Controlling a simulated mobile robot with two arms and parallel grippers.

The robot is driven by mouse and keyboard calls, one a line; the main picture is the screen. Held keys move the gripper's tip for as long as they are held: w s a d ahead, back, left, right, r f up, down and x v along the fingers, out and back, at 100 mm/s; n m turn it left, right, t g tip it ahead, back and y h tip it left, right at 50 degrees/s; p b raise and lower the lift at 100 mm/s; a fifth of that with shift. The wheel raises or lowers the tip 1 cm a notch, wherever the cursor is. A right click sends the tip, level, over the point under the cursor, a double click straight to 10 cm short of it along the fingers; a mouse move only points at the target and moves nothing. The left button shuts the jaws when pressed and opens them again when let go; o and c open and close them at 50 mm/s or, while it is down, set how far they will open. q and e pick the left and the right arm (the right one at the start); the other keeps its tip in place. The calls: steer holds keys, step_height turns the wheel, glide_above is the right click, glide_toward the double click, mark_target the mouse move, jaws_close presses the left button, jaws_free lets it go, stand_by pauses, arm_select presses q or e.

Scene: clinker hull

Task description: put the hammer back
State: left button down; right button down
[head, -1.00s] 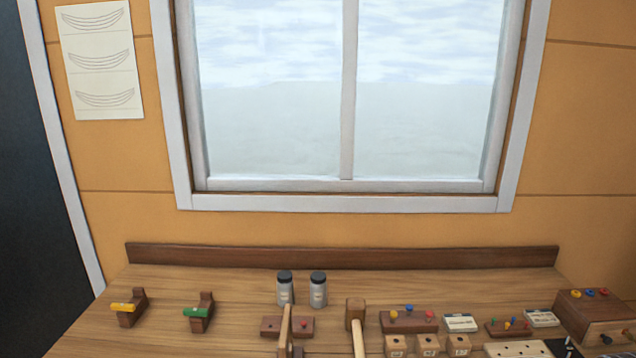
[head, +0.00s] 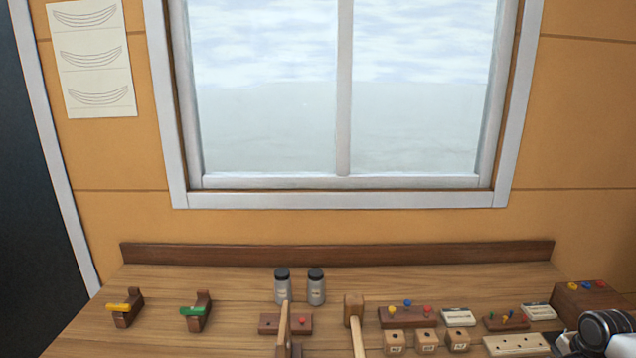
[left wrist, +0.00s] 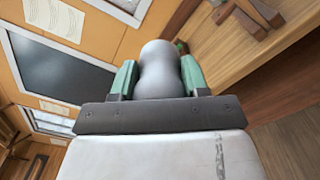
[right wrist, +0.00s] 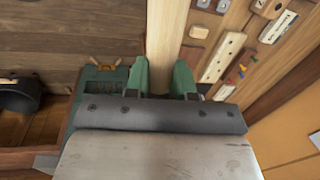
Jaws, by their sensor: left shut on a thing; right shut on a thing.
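A wooden hammer, a mallet with a brown block head (head: 353,304), shows at the bench's front middle in the head view. Its pale handle (head: 358,343) runs down out of the picture. In the right wrist view my right gripper (right wrist: 164,78) is shut on a pale wooden bar (right wrist: 167,35), which looks like this handle; the head is out of that view. In the left wrist view my left gripper (left wrist: 160,80) is shut on a smooth grey rounded thing (left wrist: 161,62) with a narrow waist. Neither gripper shows in the head view.
A green case (right wrist: 98,98) lies below left of my right gripper.

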steer(key=a+n, duration=0.1)
steer(key=a, duration=0.2)
steer(key=a+f+n+b, duration=0.1)
steer(key=a, duration=0.1)
steer(key=a+f+n+b, duration=0.1)
steer(key=a, duration=0.2)
steer(key=shift+s+a+f+y, duration=0.1)
steer(key=shift+a+f+y, duration=0.05)
steer(key=shift+a+y, duration=0.15)
steer(key=s+a+f+n+g+b, duration=0.1)
steer(key=s+a+n+b, duration=0.3)
steer(key=a, duration=0.7)
steer(key=s+a+f+n+g+y+b, duration=0.1)
steer(key=s+a+n+b, duration=0.4)
steer(key=s+a+n, duration=0.4)
steer(key=s+a, duration=0.2)
steer(key=a, duration=0.1)
steer(key=shift+f+n, duration=0.2)
steer(key=shift+n, duration=0.1)
